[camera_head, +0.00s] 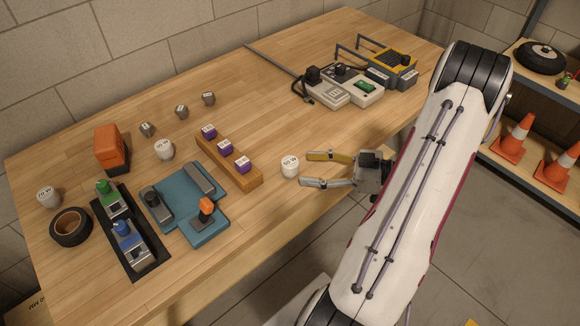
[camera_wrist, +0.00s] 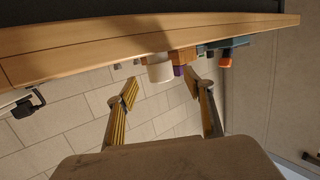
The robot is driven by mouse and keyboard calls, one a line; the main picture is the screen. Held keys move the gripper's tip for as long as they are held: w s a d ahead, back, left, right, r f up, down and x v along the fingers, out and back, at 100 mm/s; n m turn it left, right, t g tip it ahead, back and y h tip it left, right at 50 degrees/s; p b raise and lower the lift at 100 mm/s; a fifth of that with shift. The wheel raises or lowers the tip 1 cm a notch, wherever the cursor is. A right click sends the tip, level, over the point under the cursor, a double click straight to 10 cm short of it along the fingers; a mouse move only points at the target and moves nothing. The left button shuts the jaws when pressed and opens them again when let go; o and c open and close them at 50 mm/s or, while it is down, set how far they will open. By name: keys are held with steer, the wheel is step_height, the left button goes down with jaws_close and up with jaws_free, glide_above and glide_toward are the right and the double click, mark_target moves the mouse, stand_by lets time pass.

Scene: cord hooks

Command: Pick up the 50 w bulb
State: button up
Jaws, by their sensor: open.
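The white bulb (camera_head: 290,166) whose label seems to read 50 W stands upright on the wooden table near its front edge. My gripper (camera_head: 307,169) is open, low over the table edge, with its two fingers pointing left at the bulb. In the head view the bulb sits just beyond the fingertips, with a finger to either side of its line. The wrist view, which is upside down, shows the white bulb (camera_wrist: 160,69) between and ahead of the fingertips (camera_wrist: 163,84). Nothing is held.
A wooden rack (camera_head: 229,163) with purple labelled pieces stands just left of the bulb. Two other white bulbs stand farther left, one mid-table (camera_head: 164,149) and one at the far left (camera_head: 47,198). A blue tray (camera_head: 172,208) lies left. Table behind the bulb is clear.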

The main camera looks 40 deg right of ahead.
mark_target(298, 164)
steer(key=shift+w+a+f, duration=0.1)
steer(key=shift+w+a, duration=0.2)
steer(key=shift+w, duration=0.1)
steer(key=shift+w, duration=0.15)
steer(key=shift+w+a+r, duration=0.2)
steer(key=shift+w+a, duration=0.35)
steer(key=shift+w, duration=0.2)
steer(key=shift+w+a+r, duration=0.15)
steer(key=shift+w+a, duration=0.4)
steer(key=shift+w, duration=0.2)
steer(key=shift+w+a+f, duration=0.15)
steer(key=shift+w+a, duration=0.2)
steer(key=shift+w, duration=0.25)
steer(key=c, duration=1.3)
